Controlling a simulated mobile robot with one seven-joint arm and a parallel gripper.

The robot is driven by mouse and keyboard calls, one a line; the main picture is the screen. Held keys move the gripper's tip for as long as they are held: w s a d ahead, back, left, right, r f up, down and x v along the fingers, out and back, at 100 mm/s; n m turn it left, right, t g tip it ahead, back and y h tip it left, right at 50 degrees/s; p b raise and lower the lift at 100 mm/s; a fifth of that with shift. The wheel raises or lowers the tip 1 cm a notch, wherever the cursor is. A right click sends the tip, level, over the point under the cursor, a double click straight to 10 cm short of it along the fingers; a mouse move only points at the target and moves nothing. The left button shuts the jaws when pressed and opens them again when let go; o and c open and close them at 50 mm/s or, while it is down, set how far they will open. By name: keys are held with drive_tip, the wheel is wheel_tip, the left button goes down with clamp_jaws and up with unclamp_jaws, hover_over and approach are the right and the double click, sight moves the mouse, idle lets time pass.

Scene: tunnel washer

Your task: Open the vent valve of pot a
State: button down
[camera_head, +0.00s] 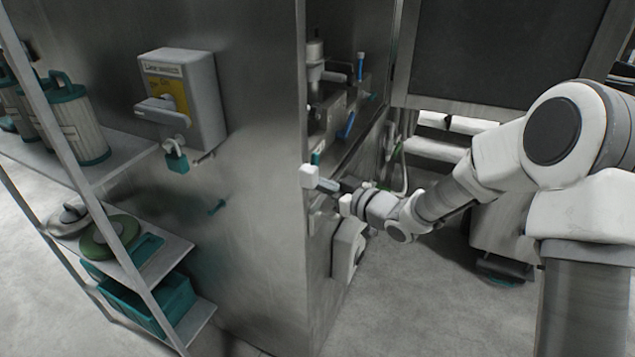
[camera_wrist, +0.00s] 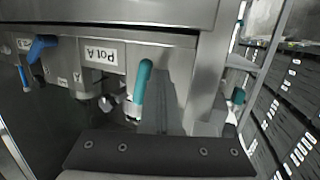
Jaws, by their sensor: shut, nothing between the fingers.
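In the wrist view, a plate labelled "Pot A" (camera_wrist: 103,56) is on the metal front of the machine. Right of it is a valve with a teal lever handle (camera_wrist: 142,79), standing upright and slightly tilted. Left of the label is a blue lever handle (camera_wrist: 42,47). In the head view, the teal handle (camera_head: 316,158) shows at the panel edge and a blue handle (camera_head: 347,125) sits farther back. My gripper (camera_head: 325,184) is shut and empty, just below the teal handle, apparently apart from it. The dark plate of my gripper fills the bottom of the wrist view; its fingertips are unclear there.
A steel side panel with a line switch box (camera_head: 183,98) and a padlock (camera_head: 176,160) stands left of my arm. A shelf (camera_head: 120,160) with canisters and teal trays is at far left. A rack of dark labelled bins (camera_wrist: 285,100) is at right in the wrist view.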

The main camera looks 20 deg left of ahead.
drive_tip(key=shift+w, duration=0.25)
drive_tip(key=shift+f, duration=0.1)
drive_tip(key=shift+s+f+b, duration=0.35)
drive_tip(key=shift+s+b, duration=0.05)
drive_tip(key=shift+b, duration=0.15)
drive_tip(key=shift+r, duration=0.1)
drive_tip(key=p+v, duration=0.2)
drive_tip(key=v, duration=0.8)
